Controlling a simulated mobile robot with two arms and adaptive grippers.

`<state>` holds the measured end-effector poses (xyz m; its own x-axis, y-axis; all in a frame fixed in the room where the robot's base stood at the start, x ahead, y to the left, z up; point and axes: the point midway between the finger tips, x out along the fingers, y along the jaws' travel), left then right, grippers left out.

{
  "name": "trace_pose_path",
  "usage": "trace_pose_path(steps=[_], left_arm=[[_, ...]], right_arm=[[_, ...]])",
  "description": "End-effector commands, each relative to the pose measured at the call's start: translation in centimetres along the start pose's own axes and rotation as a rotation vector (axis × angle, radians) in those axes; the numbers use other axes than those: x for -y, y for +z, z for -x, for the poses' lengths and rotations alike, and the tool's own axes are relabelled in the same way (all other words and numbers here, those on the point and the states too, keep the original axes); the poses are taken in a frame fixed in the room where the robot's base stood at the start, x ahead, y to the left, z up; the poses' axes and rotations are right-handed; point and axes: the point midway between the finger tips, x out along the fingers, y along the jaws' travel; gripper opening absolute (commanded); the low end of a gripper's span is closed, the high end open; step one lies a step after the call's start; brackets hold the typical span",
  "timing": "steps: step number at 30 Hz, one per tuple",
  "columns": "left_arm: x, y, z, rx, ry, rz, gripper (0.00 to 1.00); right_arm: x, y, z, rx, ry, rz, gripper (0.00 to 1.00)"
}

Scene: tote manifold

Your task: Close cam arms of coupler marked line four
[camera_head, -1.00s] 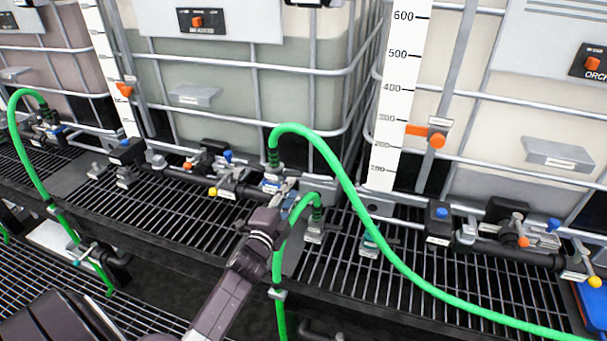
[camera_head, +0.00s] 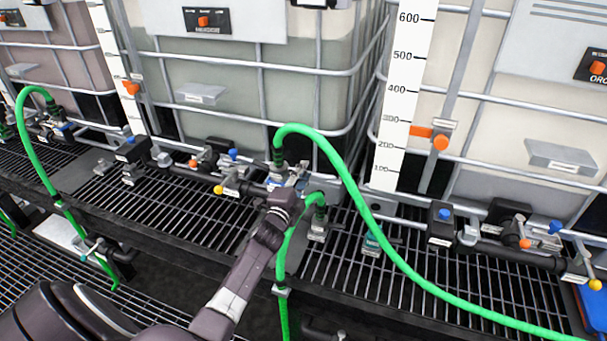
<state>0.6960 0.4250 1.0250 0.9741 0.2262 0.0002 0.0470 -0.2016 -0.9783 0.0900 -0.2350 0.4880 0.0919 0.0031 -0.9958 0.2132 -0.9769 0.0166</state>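My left gripper (camera_head: 291,188) reaches in from the lower left to the coupler (camera_head: 278,172) at the end of the upper green hose (camera_head: 342,172), in front of the middle tote. Its fingers are small and partly hidden by its own body and the hose, so I cannot tell if they touch a cam arm. A second green hose (camera_head: 283,255) ends at another coupler (camera_head: 319,222) just right of the gripper. The line markings are too small to read, and the cam arms' positions cannot be made out. My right gripper is not in view.
Caged totes (camera_head: 245,85) stand behind the black grating shelf (camera_head: 170,210). Black pipes with valves (camera_head: 500,250) run along their fronts. Another green hose (camera_head: 38,160) hangs at the left. A blue object (camera_head: 592,305) lies at the right edge.

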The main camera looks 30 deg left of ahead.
Motion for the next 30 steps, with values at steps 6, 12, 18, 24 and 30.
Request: trace_pose_path(steps=[6,12,18,24,30], left_arm=[[-0.01,0.0,0.02,0.0,0.0,0.0,0.1],[-0.02,0.0,0.03,0.0,0.0,0.001,0.0],[0.01,0.0,0.03,0.0,0.001,0.007,0.0],[0.32,0.0,0.04,0.0,0.001,0.058,0.0],[0.96,0.06,0.04,0.001,0.001,0.186,0.0]], right_arm=[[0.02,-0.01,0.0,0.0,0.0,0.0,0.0],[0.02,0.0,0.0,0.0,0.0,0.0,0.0],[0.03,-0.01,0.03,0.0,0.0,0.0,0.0],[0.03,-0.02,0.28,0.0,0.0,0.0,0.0],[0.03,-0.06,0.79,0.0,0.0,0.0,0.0]])
